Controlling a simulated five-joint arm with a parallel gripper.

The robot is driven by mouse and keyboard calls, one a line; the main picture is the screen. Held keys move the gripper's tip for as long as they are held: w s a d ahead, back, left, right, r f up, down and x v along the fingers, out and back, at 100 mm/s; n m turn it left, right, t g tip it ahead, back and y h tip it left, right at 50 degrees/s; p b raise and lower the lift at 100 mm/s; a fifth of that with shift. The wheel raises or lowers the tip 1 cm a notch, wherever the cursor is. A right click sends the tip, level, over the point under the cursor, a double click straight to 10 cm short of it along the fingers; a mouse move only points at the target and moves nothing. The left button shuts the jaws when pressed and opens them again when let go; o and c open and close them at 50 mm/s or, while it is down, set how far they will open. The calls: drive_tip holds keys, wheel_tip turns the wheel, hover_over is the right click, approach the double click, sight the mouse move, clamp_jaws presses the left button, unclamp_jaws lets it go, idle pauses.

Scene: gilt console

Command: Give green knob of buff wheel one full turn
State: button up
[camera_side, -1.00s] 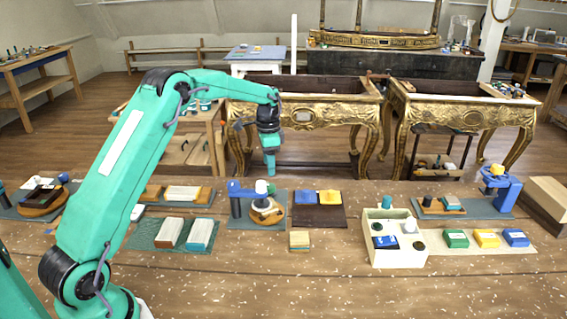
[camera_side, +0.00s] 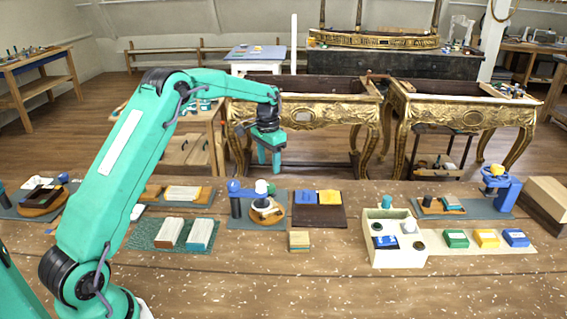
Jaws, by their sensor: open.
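The buff wheel (camera_side: 275,216) is a round tan disc on a grey-green mat, left of the middle of the bench. White and dark parts stand on the disc, and how the knob joins the wheel is too small to tell. My gripper (camera_side: 268,158) hangs above and just behind the knob in the picture, pointing down. Its two fingers are apart with nothing between them, and it does not touch the knob.
A blue arm on a dark post (camera_side: 236,204) stands close left of the wheel. A brown mat with blue and yellow pads (camera_side: 319,197) lies to its right. A small block stack (camera_side: 299,240) sits in front, and a cream box (camera_side: 394,254) stands further right.

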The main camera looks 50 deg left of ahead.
sight(269, 185)
drive_tip(key=n, duration=0.6)
drive_tip(key=shift+n, duration=0.4)
drive_tip(key=n, duration=0.5)
drive_tip(key=shift+n, duration=0.3)
drive_tip(key=n, duration=0.6)
drive_tip(key=shift+f+n, duration=0.1)
drive_tip(key=shift+n, duration=0.2)
drive_tip(key=n, duration=0.5)
drive_tip(key=shift+n, duration=0.3)
drive_tip(key=shift+f, duration=3.95)
drive_tip(key=c, duration=1)
